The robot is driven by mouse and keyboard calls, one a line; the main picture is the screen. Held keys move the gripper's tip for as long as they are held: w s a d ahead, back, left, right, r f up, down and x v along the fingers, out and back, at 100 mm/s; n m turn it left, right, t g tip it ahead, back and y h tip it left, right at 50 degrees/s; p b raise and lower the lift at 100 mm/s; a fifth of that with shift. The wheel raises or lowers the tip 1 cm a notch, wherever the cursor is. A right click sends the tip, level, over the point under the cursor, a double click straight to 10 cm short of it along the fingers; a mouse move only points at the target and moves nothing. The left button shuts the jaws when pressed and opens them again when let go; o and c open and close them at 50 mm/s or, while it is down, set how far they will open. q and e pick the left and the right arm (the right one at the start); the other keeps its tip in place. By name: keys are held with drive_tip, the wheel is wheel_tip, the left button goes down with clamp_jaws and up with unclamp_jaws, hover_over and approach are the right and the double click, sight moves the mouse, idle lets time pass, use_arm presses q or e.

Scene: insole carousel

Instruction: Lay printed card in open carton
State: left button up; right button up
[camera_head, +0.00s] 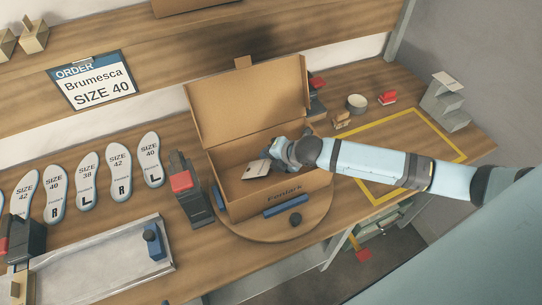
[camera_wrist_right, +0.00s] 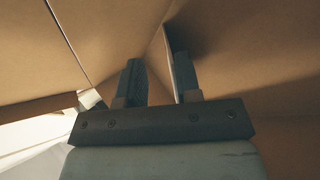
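The open carton (camera_head: 270,205) stands on a round wooden turntable (camera_head: 255,228) with its lid raised at the back. A pale printed card (camera_head: 257,170) is inside the carton, near its left part, and looks tilted. My right gripper (camera_head: 270,157) reaches into the carton from the right, right beside the card. In the right wrist view, the fingers of this gripper (camera_wrist_right: 156,85) are apart, with a gap between them. A thin card edge (camera_wrist_right: 170,52) shows along the inner side of one finger; I cannot tell whether it touches. My left gripper is not in view.
A black clamp with a red top (camera_head: 183,185) stands left of the carton. Several printed insoles (camera_head: 118,172) lie at the left, behind a grey tray (camera_head: 95,270). A white cup (camera_head: 357,103) and a red item (camera_head: 388,98) stand behind the yellow-taped area (camera_head: 455,147).

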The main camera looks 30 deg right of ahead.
drive_tip(key=shift+s, duration=0.1)
use_arm(q)
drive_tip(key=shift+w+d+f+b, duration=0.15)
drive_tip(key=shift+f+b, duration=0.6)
drive_tip(key=shift+b, duration=0.15)
use_arm(e)
drive_tip(key=v, duration=1.3)
drive_tip(key=shift+r, duration=0.4)
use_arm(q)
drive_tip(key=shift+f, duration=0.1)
use_arm(e)
drive_tip(key=shift+s+d, duration=0.1)
drive_tip(key=shift+s, duration=0.1)
